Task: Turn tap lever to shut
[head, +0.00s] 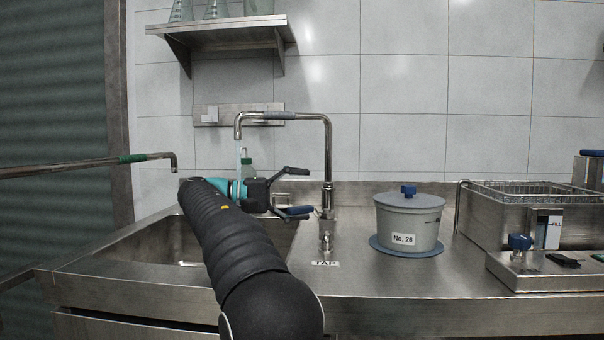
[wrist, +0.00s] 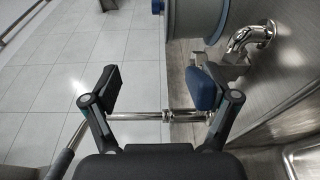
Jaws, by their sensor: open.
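In the head view the blue lever (head: 298,211) is at the lower finger, left of the tap's column. My gripper (head: 303,190) is open, its fingers one above the other and pointing right. In the wrist view nothing is clasped between the fingers (wrist: 155,88).
A lidded pot (head: 408,226) labelled No. 26 stands right of the tap. A wire basket unit (head: 520,200) is farther right. The sink basin (head: 180,242) lies under my arm. A shelf with glassware (head: 220,30) hangs above. A metal rod (head: 80,166) juts in from the left.

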